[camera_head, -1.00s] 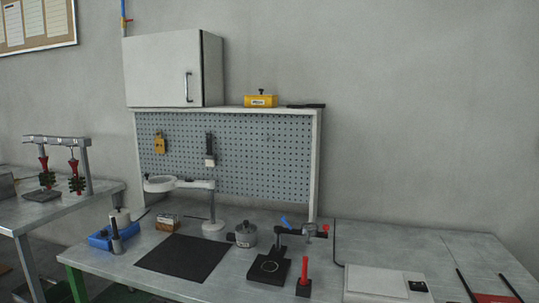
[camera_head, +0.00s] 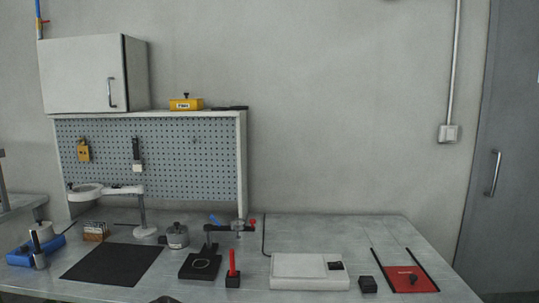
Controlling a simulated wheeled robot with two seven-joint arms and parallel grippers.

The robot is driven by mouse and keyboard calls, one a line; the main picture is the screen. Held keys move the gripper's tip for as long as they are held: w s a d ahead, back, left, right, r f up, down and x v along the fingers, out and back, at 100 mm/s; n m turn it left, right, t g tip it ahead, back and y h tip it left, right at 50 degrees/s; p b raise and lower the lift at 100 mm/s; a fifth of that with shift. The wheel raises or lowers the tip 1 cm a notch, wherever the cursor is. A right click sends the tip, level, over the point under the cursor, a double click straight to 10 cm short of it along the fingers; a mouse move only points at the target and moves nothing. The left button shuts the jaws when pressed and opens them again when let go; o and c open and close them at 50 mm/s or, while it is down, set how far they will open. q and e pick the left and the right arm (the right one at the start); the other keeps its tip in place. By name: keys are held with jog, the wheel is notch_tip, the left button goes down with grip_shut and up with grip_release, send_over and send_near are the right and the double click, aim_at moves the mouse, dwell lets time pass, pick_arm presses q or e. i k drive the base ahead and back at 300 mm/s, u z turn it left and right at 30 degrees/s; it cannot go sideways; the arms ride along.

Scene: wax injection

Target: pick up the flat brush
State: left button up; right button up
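What looks like the flat brush (camera_head: 137,154), with a dark upper part and a pale lower part, hangs upright on the pegboard (camera_head: 200,160) at the back left. It is small in view, so its details are hard to tell. Neither of my grippers can be made out in the head view, and nothing is seen touching the brush.
A yellow tag (camera_head: 83,151) hangs left of the brush. The bench holds a black mat (camera_head: 112,264), a grey pot (camera_head: 177,236), a black clamp stand (camera_head: 200,266), a white box (camera_head: 310,271) and a red plate (camera_head: 404,279).

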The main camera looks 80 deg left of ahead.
aim_at(137, 163)
jog(key=z, duration=0.1)
jog(key=k, duration=1.65)
jog(key=u, duration=1.2)
